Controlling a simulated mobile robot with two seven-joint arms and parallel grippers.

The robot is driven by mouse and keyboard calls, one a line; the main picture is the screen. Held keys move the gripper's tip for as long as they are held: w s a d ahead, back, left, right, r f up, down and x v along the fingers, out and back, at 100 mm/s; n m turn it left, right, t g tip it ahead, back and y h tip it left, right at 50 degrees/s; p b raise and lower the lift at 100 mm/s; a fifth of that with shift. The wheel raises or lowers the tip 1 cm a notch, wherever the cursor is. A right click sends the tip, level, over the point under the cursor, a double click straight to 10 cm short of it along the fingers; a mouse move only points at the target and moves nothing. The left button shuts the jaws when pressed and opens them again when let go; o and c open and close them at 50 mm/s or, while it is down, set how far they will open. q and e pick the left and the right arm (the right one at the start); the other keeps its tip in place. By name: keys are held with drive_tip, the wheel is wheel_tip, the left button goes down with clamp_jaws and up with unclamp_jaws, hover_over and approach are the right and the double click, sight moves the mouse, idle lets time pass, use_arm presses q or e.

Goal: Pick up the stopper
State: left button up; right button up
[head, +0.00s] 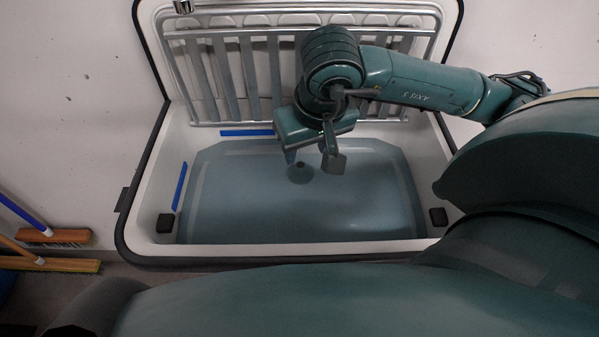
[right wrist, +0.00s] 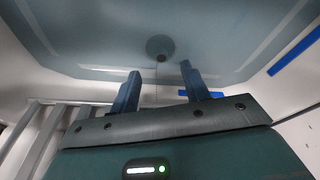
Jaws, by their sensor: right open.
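A small dark round piece (head: 300,164), which looks like the stopper, sits in the blue-grey floor of a white basin, with a darker round patch around it. It also shows in the right wrist view as a dark disc (right wrist: 160,47), beyond the gap between my fingers. My right gripper (head: 312,160) is open and empty, pointing down into the basin close to the stopper. Its two blue fingers (right wrist: 160,70) stand apart in the right wrist view, and I see no contact with the stopper. My left gripper is not in view.
The basin has a dark rim (head: 130,195). A metal bar rack (head: 235,75) stands along its back. Blue strips (head: 180,187) line the inside, and black blocks (head: 165,223) sit at the front corners. Brushes (head: 55,236) lie at the left. The basin floor is otherwise clear.

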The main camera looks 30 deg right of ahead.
sight(300, 164)
drive_tip(key=shift+w+x, duration=0.2)
drive_tip(key=shift+x, duration=3.35)
drive_tip(key=shift+c, duration=0.4)
drive_tip(key=shift+r, duration=0.1)
clamp_jaws()
drive_tip(key=shift+r, duration=0.1)
